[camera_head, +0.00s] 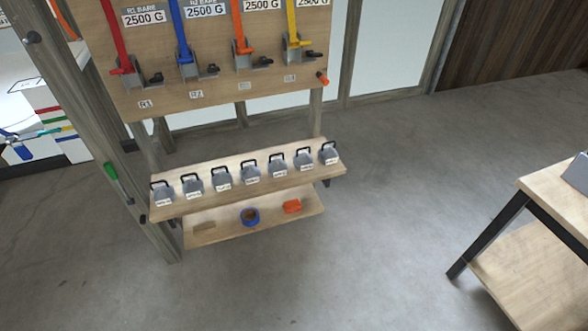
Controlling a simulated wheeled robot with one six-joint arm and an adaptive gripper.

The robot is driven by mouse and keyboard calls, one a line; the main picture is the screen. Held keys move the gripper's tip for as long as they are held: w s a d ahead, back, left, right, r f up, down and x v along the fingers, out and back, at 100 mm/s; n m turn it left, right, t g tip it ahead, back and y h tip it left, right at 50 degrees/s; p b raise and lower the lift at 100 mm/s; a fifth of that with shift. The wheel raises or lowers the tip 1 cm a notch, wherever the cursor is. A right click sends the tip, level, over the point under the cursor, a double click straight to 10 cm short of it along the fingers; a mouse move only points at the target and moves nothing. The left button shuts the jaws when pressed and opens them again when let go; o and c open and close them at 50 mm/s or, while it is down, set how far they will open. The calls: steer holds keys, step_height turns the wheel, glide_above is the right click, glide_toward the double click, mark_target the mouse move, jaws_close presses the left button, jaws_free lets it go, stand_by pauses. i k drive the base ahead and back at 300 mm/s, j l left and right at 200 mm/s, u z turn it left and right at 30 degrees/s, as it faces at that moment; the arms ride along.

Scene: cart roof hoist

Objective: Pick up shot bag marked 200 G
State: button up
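A row of several grey shot bags stands on the upper wooden shelf (240,199). Each has a black loop handle on top and a small white label on the front. The leftmost bag (164,193) is near the shelf's left end, a middle bag (250,170) is near its centre, and the rightmost bag (328,154) is at its right end. The label writing is too small to read, so I cannot tell which bag is marked 200 G. My gripper is not in view.
Above is a lever board (220,92) with coloured levers marked 2500 G. A wooden post stands left. A table (550,190) stands right. Floor in front is clear.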

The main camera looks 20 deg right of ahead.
mark_target(249, 174)
steer(key=u, duration=0.7)
steer(key=i+u, duration=0.25)
steer(key=i, duration=1.15)
steer(key=i+z, duration=0.35)
steer(key=z, duration=0.15)
steer(key=i+j+z, duration=0.15)
steer(key=i+z, duration=0.15)
steer(key=z, duration=0.2)
steer(key=i, duration=0.45)
